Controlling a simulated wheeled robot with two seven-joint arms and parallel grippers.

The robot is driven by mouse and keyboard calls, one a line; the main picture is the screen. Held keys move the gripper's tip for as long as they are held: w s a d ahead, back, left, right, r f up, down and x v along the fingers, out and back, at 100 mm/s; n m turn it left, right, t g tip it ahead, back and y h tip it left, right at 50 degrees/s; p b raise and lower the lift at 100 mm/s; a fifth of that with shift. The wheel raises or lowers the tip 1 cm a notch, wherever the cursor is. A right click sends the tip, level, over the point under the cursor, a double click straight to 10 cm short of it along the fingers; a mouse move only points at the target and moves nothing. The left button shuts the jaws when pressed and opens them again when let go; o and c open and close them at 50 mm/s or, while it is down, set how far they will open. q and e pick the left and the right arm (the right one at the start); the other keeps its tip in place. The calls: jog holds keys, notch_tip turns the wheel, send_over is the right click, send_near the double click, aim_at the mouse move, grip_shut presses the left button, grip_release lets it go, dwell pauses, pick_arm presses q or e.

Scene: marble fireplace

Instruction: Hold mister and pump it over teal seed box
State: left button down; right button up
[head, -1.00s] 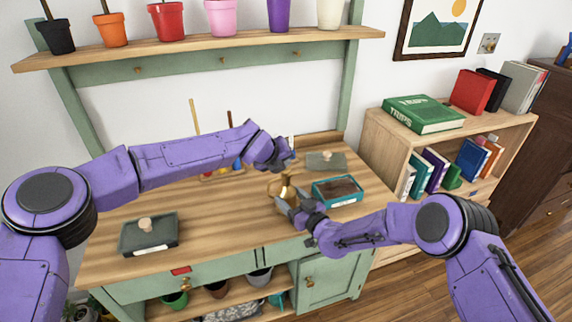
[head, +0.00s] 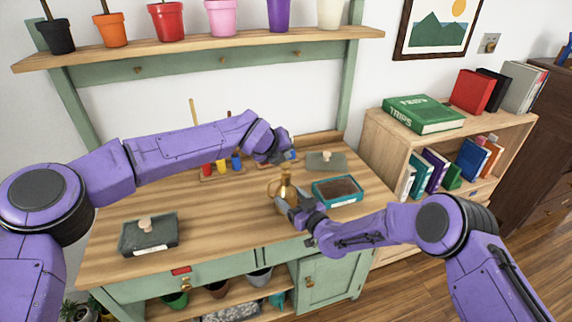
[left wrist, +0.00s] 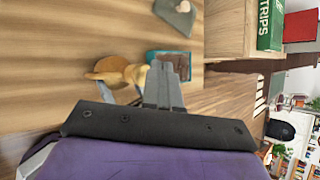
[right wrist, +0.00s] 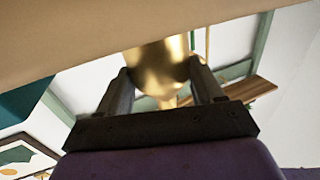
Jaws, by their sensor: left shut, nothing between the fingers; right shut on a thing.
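The brass mister (head: 285,188) is upright over the bench, just left of the teal seed box (head: 317,194), which holds dark soil. My right gripper (head: 291,205) is shut on the mister's body; the right wrist view shows the mister (right wrist: 160,66) between its fingers (right wrist: 162,84). My left gripper (head: 284,158) is shut and empty, above and behind the mister, apart from it. The left wrist view shows its closed fingers (left wrist: 165,88) beside the mister (left wrist: 120,72) and the partly hidden seed box (left wrist: 155,56). I cannot tell whether the mister touches the bench.
A grey lid with a knob (head: 326,161) lies behind the seed box. Another lidded box (head: 148,234) stands at front left. Small coloured tools (head: 221,165) stand behind my left arm. A shelf of pots (head: 200,45) hangs above. The bench's left middle (head: 110,205) is clear.

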aim_at(283, 166)
pick_arm(q)
jog(key=shift+r, duration=2.55)
pick_arm(e)
jog(key=o, duration=1.4)
jog(key=shift+c, duration=0.2)
jog(key=shift+s, duration=0.1)
